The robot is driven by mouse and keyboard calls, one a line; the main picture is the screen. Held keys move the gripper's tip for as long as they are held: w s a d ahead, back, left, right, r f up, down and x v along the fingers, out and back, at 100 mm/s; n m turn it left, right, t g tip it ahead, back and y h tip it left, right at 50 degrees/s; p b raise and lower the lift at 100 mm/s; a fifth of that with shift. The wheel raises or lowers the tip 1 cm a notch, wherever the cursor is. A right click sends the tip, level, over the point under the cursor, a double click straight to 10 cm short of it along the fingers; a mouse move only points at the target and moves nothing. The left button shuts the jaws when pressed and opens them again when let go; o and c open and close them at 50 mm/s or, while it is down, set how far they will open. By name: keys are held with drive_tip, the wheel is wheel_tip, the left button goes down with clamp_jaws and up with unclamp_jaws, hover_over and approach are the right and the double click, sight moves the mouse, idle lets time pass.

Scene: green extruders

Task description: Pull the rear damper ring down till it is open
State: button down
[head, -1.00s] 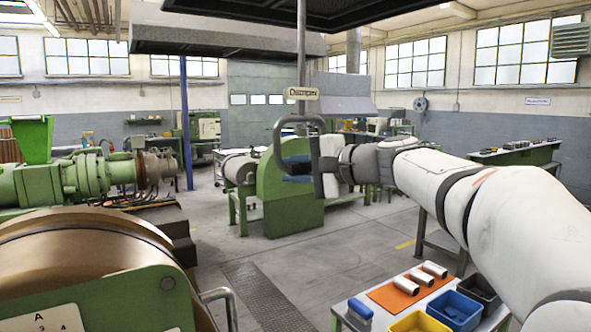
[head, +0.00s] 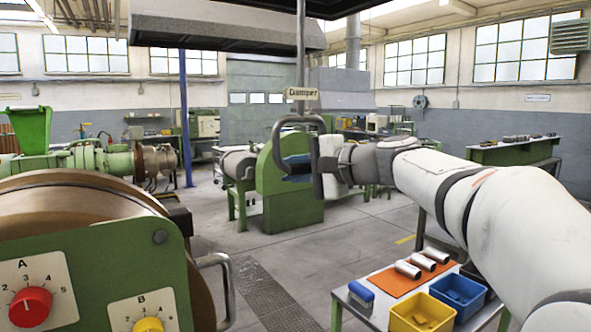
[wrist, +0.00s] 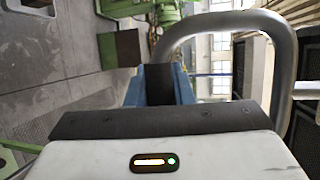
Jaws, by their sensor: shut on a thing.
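The rear damper ring (head: 278,140) is a grey tube loop at the low end of a vertical rod (head: 300,50), under a tilted sign (head: 301,93) reading "Damper". My gripper (head: 318,165) is at the loop's right side, shut on it, with my white arm reaching in from the right. In the wrist view the loop (wrist: 225,20) curves across the top and down the right side, beyond my gripper's dark edge (wrist: 150,120). The exact contact is hidden there.
A grey hood (head: 225,30) hangs above. A machine with knobs (head: 30,305) stands near left. A green machine (head: 285,195) stands beyond the ring. A table at the lower right holds a yellow bin (head: 422,312) and blue bin (head: 458,295). The middle floor is clear.

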wheel_tip(320, 180, down, 5)
drive_tip(key=b, duration=0.3)
drive_tip(key=shift+f+b, duration=0.15)
drive_tip(key=shift+b, duration=0.25)
drive_tip(key=shift+f, duration=0.1)
drive_tip(key=c, duration=1.3)
unclamp_jaws()
drive_tip(key=shift+r, duration=0.2)
drive_tip(key=v, duration=0.7)
drive_tip(key=shift+s+d+b, duration=0.2)
drive_tip(key=shift+d+b, duration=0.1)
drive_tip(key=shift+b, duration=0.1)
